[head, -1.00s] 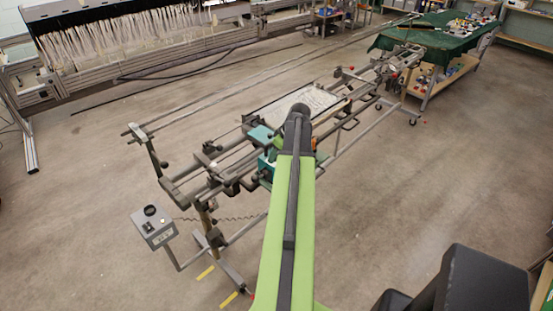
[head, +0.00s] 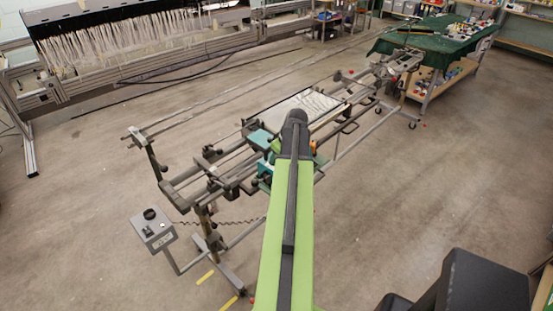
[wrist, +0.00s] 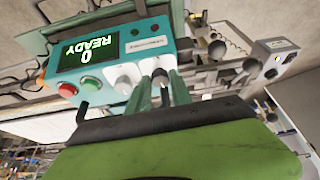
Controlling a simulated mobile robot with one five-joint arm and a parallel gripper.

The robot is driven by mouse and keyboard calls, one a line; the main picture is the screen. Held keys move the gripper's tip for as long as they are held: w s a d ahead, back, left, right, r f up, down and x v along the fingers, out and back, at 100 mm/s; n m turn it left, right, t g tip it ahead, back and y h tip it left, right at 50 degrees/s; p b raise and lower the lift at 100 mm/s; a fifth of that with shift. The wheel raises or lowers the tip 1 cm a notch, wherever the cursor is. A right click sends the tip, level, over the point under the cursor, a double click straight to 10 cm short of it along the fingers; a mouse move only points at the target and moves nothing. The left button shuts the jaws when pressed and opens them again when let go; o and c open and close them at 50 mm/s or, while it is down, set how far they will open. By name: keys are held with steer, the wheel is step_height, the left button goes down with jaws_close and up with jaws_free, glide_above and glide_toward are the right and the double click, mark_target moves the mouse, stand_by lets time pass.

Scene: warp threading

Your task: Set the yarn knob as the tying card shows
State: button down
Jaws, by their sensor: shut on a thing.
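The teal control box (wrist: 110,55) fills the upper middle of the wrist view, tilted in the picture. Its green-lit display (wrist: 88,50) reads READY and 0. Two pale knobs sit on its face: a left knob (wrist: 127,77) stands free, and a right knob (wrist: 157,67) is between my fingers. My gripper (wrist: 160,84) is shut on that right knob. The knobs' labels and pointer settings are too small to read. In the head view the box (head: 261,140) is partly hidden by my green arm, which also hides the gripper. I cannot make out a tying card for certain.
A red button (wrist: 67,90) and a green button (wrist: 91,84) lie left of the knobs. A white lined sheet (head: 310,103) lies on the long rail frame. A grey switch box (head: 152,229) stands at its near end.

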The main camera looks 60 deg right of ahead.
steer(key=m, duration=0.1)
steer(key=m+h, duration=0.1)
steer(key=m, duration=0.1)
steer(key=shift+w+a, duration=0.1)
steer(key=shift+a, duration=0.15)
steer(key=shift+w+m+g+h, duration=0.1)
steer(key=shift+m+g+h, duration=0.5)
steer(key=shift+m, duration=1.2)
steer(key=c, duration=1.1)
jaws_free()
steer(key=shift+c, duration=0.2)
steer(key=p+v, duration=1.6)
steer(key=v, duration=0.1)
steer(key=shift+a, duration=0.25)
